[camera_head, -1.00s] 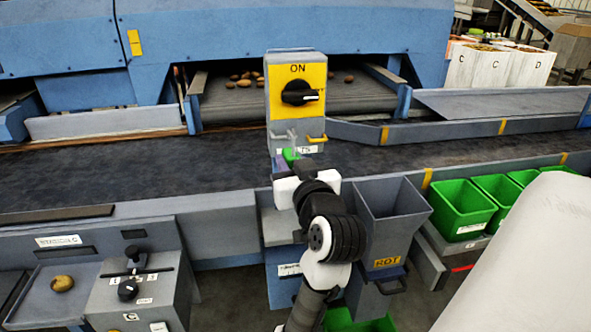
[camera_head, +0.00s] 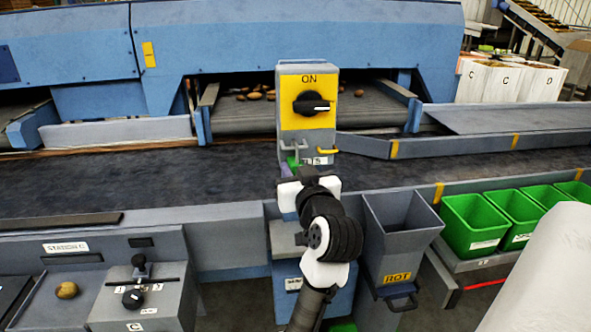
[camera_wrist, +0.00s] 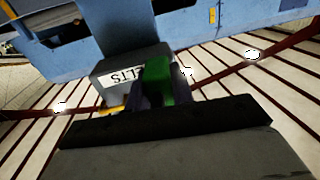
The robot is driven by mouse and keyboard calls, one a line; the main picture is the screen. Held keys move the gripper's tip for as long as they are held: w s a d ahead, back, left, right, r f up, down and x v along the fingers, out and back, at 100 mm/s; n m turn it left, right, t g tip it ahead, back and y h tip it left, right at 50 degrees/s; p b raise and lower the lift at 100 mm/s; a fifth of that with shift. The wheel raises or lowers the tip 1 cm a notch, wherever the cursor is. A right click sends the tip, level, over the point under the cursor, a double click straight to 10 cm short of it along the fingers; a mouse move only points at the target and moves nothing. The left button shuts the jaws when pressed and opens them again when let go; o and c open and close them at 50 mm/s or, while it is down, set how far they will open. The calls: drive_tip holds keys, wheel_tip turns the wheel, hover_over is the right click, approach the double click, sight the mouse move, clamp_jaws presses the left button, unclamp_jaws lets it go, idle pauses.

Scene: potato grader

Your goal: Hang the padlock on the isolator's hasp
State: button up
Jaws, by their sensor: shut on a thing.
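The isolator (camera_head: 309,90) is a grey box with a yellow face, a black rotary switch and the word ON. A yellow hook, seemingly part of the hasp (camera_head: 328,151), projects at its lower right.
A dark conveyor belt (camera_head: 130,170) runs behind my arm. The grey ROT chute (camera_head: 400,235) stands close to the right of my arm, with green bins (camera_head: 475,220) beyond. A control box (camera_head: 140,295) with a lever is at lower left.

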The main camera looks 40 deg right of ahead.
drive_tip(key=o, duration=1)
drive_tip(key=b+v, duration=0.5)
drive_tip(key=v, duration=0.8)
drive_tip(key=shift+s+a, duration=0.2)
drive_tip(key=shift+s, duration=0.15)
